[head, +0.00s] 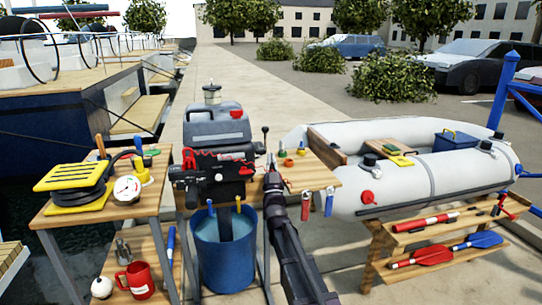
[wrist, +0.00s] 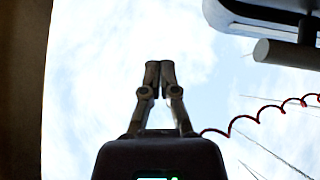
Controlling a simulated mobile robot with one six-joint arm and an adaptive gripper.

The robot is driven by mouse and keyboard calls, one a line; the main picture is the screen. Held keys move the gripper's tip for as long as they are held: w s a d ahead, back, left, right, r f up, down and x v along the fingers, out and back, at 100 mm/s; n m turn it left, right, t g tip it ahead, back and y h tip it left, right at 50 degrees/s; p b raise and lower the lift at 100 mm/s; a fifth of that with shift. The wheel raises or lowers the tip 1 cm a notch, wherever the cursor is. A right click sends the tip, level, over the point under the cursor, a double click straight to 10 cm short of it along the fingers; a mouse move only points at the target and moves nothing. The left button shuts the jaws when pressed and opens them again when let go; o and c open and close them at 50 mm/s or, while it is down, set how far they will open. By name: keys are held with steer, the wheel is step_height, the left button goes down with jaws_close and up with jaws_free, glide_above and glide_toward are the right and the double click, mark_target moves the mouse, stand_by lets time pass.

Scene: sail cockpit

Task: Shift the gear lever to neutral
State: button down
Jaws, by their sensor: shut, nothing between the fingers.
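A thin dark lever with a round knob (head: 265,131) stands nearly upright just right of the outboard motor (head: 215,130); it looks like the gear lever. My gripper (head: 271,160) is just below and slightly right of that knob, close to the lever's lower part. I cannot tell whether they touch. In the wrist view my gripper (wrist: 160,68) points up at the sky, its fingertips together and nothing between them. The lever is not clearly identifiable in the wrist view.
A red coiled cord (wrist: 265,115) runs right of my gripper in the wrist view. A blue bucket (head: 224,252) sits under the motor. A wooden table (head: 312,177) with small coloured items is right of my gripper. A grey inflatable boat (head: 430,180) stands further right.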

steer(key=shift+b+v, duration=0.4)
steer(key=shift+v, duration=0.7)
steer(key=shift+s+r, duration=0.1)
steer(key=shift+r, duration=0.15)
steer(key=s+d+r+g+p, duration=0.1)
steer(key=s+d+g+p, duration=0.1)
steer(key=s+g+p, duration=0.7)
steer(key=s+d+r+g+p, duration=0.2)
steer(key=s+g+p, duration=0.7)
steer(key=p, duration=0.7)
steer(key=s+d+r+g+p, duration=0.2)
steer(key=s+d+g+p, duration=0.2)
steer(key=s+g+p, duration=0.4)
steer(key=s+p, duration=0.3)
steer(key=p, duration=0.1)
steer(key=shift+s+r+g, duration=0.2)
steer(key=shift+s+g, duration=0.1)
steer(key=shift+g, duration=0.1)
steer(key=shift+d, duration=0.1)
